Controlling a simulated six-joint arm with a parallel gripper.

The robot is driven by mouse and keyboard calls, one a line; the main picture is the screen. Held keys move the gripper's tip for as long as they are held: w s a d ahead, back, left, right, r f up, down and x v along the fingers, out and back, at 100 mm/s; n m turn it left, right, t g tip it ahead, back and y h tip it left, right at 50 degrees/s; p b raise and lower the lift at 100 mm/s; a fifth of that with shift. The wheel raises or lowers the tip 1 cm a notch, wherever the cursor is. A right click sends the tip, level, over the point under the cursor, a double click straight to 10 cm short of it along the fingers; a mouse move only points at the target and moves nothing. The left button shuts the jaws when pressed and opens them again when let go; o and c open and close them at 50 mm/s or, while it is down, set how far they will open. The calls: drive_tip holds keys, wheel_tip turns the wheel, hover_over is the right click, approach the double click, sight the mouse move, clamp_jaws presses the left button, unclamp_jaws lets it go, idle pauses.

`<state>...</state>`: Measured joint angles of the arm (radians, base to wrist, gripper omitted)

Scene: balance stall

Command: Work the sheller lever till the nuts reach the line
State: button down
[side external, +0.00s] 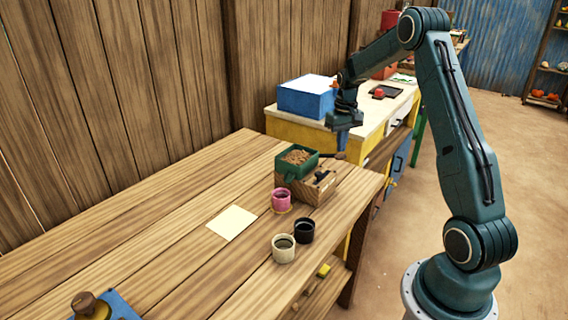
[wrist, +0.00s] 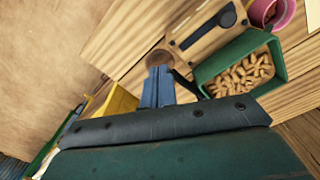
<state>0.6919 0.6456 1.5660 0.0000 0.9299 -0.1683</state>
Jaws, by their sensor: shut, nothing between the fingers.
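The sheller is a wooden block (side external: 318,190) with a green hopper (side external: 283,170) full of tan nuts (side external: 297,156), near the bench's right end. In the wrist view, the hopper's nuts (wrist: 240,75) lie right of my gripper. A dark lever arm (wrist: 184,82) ends in a round wooden knob (wrist: 159,58). My gripper (side external: 343,152) is shut and empty, its blue fingertips (wrist: 159,70) close by the knob in the picture; I cannot tell whether they touch. A pink cup (side external: 281,202) stands in front of the sheller, also partly visible in the wrist view (wrist: 283,12). Its contents and any line are unclear.
A black cup (side external: 304,231) and a cream cup (side external: 284,249) stand nearer the front edge. A pale sheet (side external: 231,222) lies on the bench. A blue box (side external: 306,97) sits on the yellow counter behind. The bench's left middle is clear.

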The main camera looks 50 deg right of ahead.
sight(343, 155)
drive_tip(key=shift+f, duration=0.4)
drive_tip(key=shift+f, duration=0.7)
drive_tip(key=shift+s+f, duration=0.2)
drive_tip(key=shift+f, duration=0.95)
drive_tip(key=shift+s+f, duration=0.2)
drive_tip(key=shift+f, duration=0.95)
drive_tip(key=shift+r, duration=0.1)
drive_tip(key=shift+w+r, duration=0.2)
drive_tip(key=shift+r, duration=1.45)
drive_tip(key=shift+w+r, duration=0.15)
drive_tip(key=shift+r, duration=1.5)
drive_tip(key=shift+f, duration=0.2)
